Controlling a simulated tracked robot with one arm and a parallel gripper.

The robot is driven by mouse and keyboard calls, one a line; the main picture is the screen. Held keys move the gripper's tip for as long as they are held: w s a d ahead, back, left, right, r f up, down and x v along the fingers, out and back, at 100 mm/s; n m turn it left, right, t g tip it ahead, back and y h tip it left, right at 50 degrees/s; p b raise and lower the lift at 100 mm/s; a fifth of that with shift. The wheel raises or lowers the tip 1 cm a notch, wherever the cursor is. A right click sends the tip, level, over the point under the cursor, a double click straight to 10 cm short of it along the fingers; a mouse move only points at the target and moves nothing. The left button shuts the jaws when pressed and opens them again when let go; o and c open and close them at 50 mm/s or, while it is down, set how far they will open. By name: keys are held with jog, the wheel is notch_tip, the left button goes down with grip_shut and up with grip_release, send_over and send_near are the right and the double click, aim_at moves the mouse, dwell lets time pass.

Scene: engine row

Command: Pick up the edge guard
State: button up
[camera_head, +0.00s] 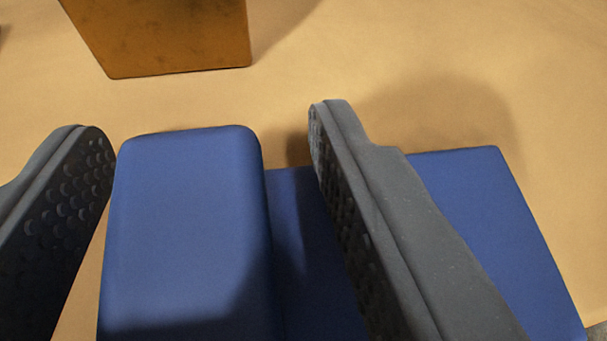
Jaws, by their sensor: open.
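The edge guard (190,220) is a blue piece with a raised, rounded block on the left and a lower flat part reaching to the right. It lies on the tan surface, and its near end runs out of the picture. My gripper (215,130) is open. Its left finger is left of the raised block, with a narrow gap. Its right finger is right of the block, over the flat part, and hides some of it. I cannot tell whether the right finger touches the flat part.
A brown, worn-looking box (170,35) stands beyond the edge guard at the top left, cut off by the frame. The tan surface (450,50) is clear at the top right. A small dark thing shows at the far left edge.

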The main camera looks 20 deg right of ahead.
jog(key=shift+f, duration=0.1)
jog(key=c, duration=1.1)
